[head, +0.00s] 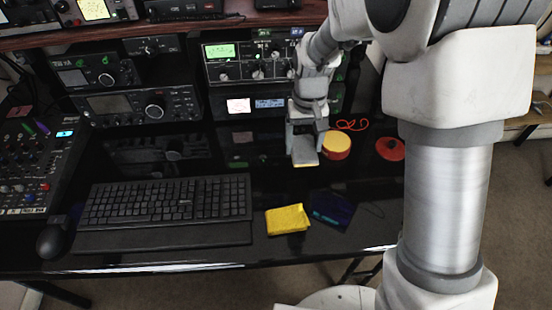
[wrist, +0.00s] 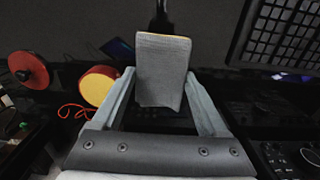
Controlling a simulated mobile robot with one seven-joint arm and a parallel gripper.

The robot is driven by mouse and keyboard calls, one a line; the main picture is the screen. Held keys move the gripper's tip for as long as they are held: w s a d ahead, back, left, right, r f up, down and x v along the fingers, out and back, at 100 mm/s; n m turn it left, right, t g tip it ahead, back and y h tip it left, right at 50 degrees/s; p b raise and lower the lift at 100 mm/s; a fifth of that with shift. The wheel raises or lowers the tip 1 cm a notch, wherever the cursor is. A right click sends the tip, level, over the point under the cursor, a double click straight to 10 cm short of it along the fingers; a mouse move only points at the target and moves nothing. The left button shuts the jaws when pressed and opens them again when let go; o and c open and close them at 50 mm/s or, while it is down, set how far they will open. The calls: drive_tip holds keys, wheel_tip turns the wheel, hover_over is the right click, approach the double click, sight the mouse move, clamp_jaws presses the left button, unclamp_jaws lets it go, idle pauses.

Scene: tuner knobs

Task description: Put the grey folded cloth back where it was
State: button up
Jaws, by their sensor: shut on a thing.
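My gripper (head: 305,138) is shut on the grey folded cloth (head: 305,158), which hangs from the fingers with a thin yellow edge at its bottom. In the wrist view the grey cloth (wrist: 162,72) sits between the two fingers of my gripper (wrist: 160,98) and has a ribbed face. The cloth looks held above the dark desk; its exact height is hard to tell. A separate yellow folded cloth (head: 287,219) lies on the desk nearer the front edge, right of the keyboard.
A yellow-topped red round thing (head: 337,142) stands just right of the cloth, with a red cord (head: 352,125) behind it. A red disc (head: 390,148) is farther right. A dark blue flat item (head: 331,211) lies beside the yellow cloth. The keyboard (head: 165,202) and stacked radios (head: 262,62) flank the space.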

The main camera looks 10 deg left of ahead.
drive_tip(key=b, duration=0.1)
hover_over(276, 163)
wheel_tip(276, 163, down, 5)
drive_tip(key=shift+r, duration=0.1)
drive_tip(key=shift+f+b, duration=0.5)
drive_tip(key=shift+f, duration=1.4)
drive_tip(key=shift+f, duration=0.2)
drive_tip(key=o, duration=1.2)
drive_tip(key=shift+r, duration=0.15)
wheel_tip(276, 163, up, 12)
drive_tip(key=p, duration=0.2)
drive_tip(key=shift+p, duration=0.3)
